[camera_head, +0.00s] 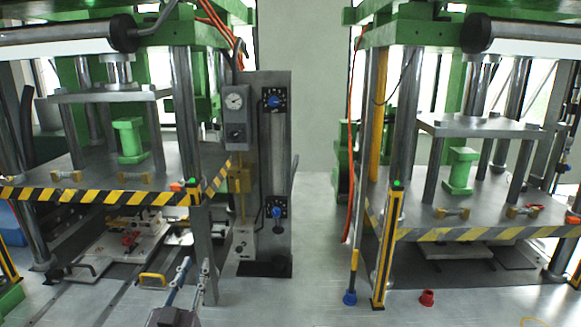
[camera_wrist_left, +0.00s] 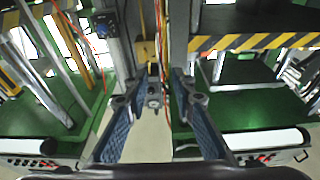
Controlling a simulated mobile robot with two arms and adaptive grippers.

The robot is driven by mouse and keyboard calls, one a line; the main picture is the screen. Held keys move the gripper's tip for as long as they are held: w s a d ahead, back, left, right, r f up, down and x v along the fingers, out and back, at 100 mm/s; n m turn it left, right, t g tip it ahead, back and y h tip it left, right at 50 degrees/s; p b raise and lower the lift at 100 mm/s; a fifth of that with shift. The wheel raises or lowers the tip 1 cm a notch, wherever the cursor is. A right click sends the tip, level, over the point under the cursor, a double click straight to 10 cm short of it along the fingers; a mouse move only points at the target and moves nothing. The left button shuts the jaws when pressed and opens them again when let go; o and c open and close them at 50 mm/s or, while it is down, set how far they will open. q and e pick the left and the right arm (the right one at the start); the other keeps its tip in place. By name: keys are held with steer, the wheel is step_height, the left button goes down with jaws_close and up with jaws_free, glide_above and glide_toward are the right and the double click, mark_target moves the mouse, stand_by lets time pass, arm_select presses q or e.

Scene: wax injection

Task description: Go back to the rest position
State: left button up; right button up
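My left gripper (camera_head: 196,264) shows at the bottom of the head view, left of centre, pointing away from me in front of the left press. Its two fingers stand apart. In the left wrist view, the left gripper (camera_wrist_left: 157,92) shows blue finger pads on both sides with an empty gap between them. It holds nothing, and no object touches the fingers. My right gripper is not visible in either view.
A left press (camera_head: 120,197) and a right press (camera_head: 480,234) with striped edges flank a grey control column (camera_head: 276,170). The central floor (camera_head: 318,235) is clear.

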arm_select(q)
steer(key=s+d+f+g, duration=0.2)
steer(key=s+f+g, duration=0.7)
steer(key=s+f, duration=0.75)
steer(key=s+f+m+g, duration=0.1)
steer(key=s+f+g, duration=0.35)
steer(key=s, duration=0.65)
steer(key=s+f+g, duration=0.4)
steer(key=s+f, duration=0.1)
steer(key=s, duration=0.6)
step_height(320, 180, down, 27)
steer(key=s+b, duration=0.2)
steer(key=s+a+f+g+y+b, duration=0.1)
steer(key=s+a+f+g, duration=0.1)
steer(key=s+f, duration=1.5)
steer(key=shift+a+f+m+b, duration=0.3)
steer(key=shift+a+f+b, duration=0.05)
steer(key=shift+a+f, duration=0.25)
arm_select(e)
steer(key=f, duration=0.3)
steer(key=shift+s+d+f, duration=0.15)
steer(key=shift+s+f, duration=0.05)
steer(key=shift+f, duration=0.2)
